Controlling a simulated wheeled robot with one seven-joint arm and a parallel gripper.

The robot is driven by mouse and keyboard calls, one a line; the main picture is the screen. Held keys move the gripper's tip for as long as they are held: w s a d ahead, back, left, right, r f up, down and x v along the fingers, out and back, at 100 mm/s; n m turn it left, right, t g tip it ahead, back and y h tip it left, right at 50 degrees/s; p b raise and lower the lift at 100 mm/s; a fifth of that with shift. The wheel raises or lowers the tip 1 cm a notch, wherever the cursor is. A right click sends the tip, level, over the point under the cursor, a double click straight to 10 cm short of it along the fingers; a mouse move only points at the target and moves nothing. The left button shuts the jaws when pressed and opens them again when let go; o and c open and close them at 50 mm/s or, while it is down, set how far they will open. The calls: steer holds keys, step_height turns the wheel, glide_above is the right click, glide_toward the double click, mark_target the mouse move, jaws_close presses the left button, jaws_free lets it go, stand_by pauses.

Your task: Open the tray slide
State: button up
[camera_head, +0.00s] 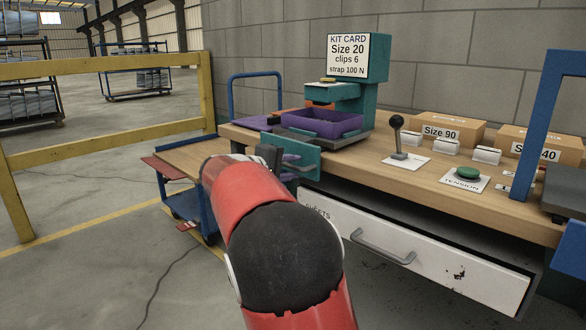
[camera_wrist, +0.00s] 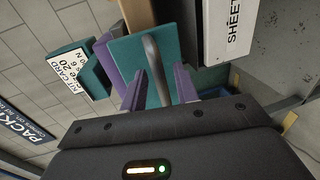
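The tray slide shows as a teal front panel (camera_head: 305,158) with a grey bar handle (camera_head: 298,167), at the front edge of the bench below the teal kit card machine. A purple tray (camera_head: 322,124) sits behind it on the machine's base. In the wrist view the teal panel (camera_wrist: 128,52) is straight ahead and its curved grey handle (camera_wrist: 156,68) stands out toward me. My gripper (camera_wrist: 160,84) is open, with one finger on each side of the handle and visible gaps. In the head view my arm partly hides the gripper (camera_head: 268,157).
A white drawer (camera_head: 420,253) labelled for sheets hangs under the bench (camera_head: 440,190); its label also shows in the wrist view (camera_wrist: 236,28). A black-knobbed lever (camera_head: 397,138), green button (camera_head: 467,173) and cardboard boxes stand to the right. A blue cart (camera_head: 185,205) and yellow railing (camera_head: 110,142) are left.

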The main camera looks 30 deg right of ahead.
steer(key=shift+w+d+f, duration=0.1)
steer(key=shift+w+d, duration=0.1)
steer(key=shift+d, duration=0.3)
steer(key=shift+c, duration=0.2)
jaws_close()
steer(key=f+b+v, duration=0.2)
steer(key=f+v, duration=0.1)
steer(key=v, duration=1.3)
steer(key=shift+a+f+b, duration=0.25)
steer(key=shift+a+b, duration=0.15)
steer(key=shift+a, duration=0.05)
steer(key=shift+s, duration=0.15)
steer(key=shift+o, duration=0.2)
jaws_free()
